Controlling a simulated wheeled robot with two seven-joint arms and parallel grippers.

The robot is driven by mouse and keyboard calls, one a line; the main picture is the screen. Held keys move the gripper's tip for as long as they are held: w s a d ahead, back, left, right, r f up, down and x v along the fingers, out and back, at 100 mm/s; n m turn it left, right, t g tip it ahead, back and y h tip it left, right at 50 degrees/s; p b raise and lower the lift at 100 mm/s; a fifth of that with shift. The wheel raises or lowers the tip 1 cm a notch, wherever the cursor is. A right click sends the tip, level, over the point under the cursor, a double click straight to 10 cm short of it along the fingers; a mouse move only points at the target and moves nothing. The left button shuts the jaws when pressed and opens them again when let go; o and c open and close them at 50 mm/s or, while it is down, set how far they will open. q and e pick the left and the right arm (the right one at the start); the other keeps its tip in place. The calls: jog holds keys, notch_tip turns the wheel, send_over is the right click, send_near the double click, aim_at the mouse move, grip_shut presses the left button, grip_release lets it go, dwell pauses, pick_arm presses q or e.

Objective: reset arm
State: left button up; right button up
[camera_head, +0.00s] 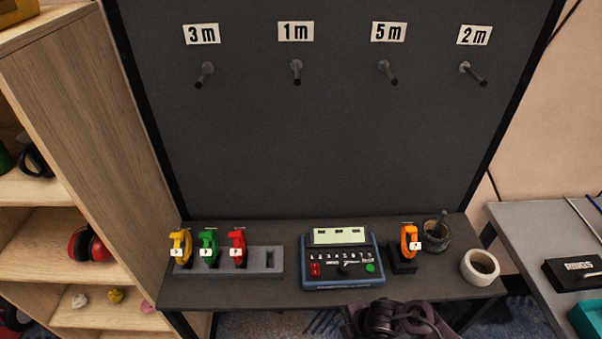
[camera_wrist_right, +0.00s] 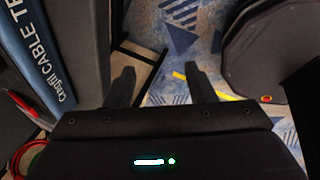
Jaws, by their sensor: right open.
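My right gripper (camera_wrist_right: 157,72) shows in the right wrist view with its two dark fingers spread apart and nothing between them. It points down past the bench front toward the blue patterned floor. The blue side of the cable tester (camera_wrist_right: 52,45) is at the left of that view, apart from the fingers. In the head view a dark purple part of my right arm (camera_head: 398,318) is at the bottom edge, in front of the bench; its fingertips cannot be made out there. My left gripper is not in view.
The cable tester (camera_head: 340,262) stands on the dark bench (camera_head: 235,292). Yellow, green and red cable coils (camera_head: 237,247) sit in a grey holder (camera_head: 265,262). Pegs above are empty.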

jog(key=s+d+f+m, duration=0.2)
jog(key=s+f+m, duration=0.15)
jog(key=f, duration=0.25)
jog(key=s+d+f+m, duration=0.2)
jog(key=f+m, duration=0.3)
jog(key=f, duration=0.1)
jog(key=s+d+f+m+h, duration=0.1)
jog(key=s+f+m, duration=0.3)
jog(key=s, duration=0.4)
jog(key=s+d+f+m+g+h, duration=0.1)
jog(key=s+d+f+m, duration=0.2)
jog(key=s, duration=0.6)
jog(key=s+d+f+m+h, duration=0.1)
jog(key=s+d+f+m, duration=0.2)
jog(key=s+f, duration=0.4)
jog(key=shift+s+d+m+g, duration=0.2)
jog(key=shift+s+m+g, duration=0.2)
jog(key=shift+s+m, duration=0.6)
jog(key=shift+f, duration=0.1)
